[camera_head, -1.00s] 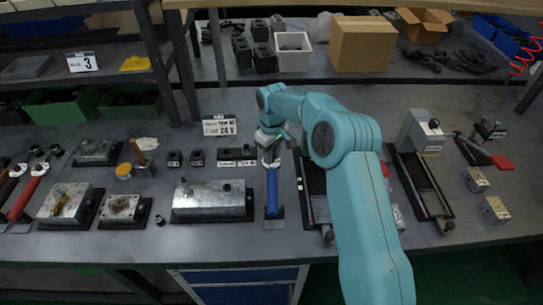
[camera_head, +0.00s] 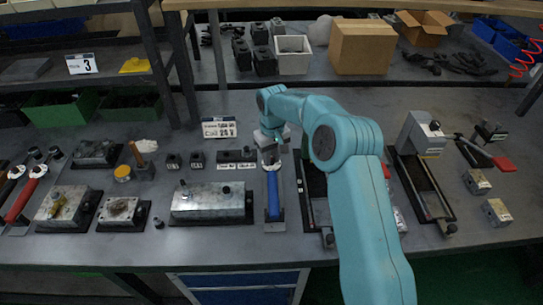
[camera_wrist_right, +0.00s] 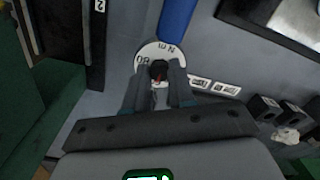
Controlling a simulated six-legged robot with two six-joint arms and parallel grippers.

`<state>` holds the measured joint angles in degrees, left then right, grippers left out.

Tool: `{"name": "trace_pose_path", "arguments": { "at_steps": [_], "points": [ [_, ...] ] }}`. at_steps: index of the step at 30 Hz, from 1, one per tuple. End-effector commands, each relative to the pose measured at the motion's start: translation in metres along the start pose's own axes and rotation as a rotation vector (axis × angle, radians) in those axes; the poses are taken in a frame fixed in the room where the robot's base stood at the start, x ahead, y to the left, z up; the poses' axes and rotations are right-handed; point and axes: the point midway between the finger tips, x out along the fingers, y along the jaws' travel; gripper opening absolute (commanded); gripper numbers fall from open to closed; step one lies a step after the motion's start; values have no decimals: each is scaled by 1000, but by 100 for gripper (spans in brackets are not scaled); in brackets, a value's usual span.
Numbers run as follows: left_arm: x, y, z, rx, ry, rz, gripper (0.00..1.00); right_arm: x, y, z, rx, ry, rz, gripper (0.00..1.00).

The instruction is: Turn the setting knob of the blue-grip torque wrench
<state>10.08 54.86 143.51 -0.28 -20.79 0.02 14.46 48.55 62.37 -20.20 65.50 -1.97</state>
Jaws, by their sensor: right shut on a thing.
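The blue-grip torque wrench (camera_head: 273,192) stands lengthwise on the bench, its blue grip toward the front edge. In the right wrist view its blue grip (camera_wrist_right: 177,20) runs up out of the frame from a white lettered dial (camera_wrist_right: 147,52). My right gripper (camera_head: 268,153) is at the far end of the wrench. In the right wrist view its two fingers (camera_wrist_right: 160,84) are shut on the small dark setting knob (camera_wrist_right: 158,68) at the dial. The fingers partly hide the knob. My left gripper is not in view.
A metal valve block (camera_head: 210,203) stands close left of the wrench. A dark narrow tray (camera_head: 318,200) lies close right, partly behind my right arm. A red-grip wrench (camera_head: 24,198) lies far left. A small sign (camera_head: 219,127) stands behind. Bare bench shows near the front edge.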

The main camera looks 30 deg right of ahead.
Motion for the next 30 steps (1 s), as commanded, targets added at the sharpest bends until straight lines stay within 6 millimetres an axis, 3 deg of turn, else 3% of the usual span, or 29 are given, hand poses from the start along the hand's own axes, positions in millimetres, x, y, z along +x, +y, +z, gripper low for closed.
{"name": "trace_pose_path", "arguments": {
  "at_steps": [1, 2, 3, 12, 16, 30],
  "points": [
    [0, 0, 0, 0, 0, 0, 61, -1, 0, 0, 0, 2, 0, 0],
    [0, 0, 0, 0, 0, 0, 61, -1, 0, 0, 0, 2, 0, 27],
    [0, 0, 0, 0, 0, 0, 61, -1, 0, 0, 0, 2, 0, 35],
    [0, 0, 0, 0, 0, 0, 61, -2, 0, 0, -1, 1, 0, 35],
    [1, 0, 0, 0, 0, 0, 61, -15, 0, -1, -1, 5, 1, 35],
    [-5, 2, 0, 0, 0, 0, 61, -132, 0, 0, -1, 6, 0, 35]
  ]
}}
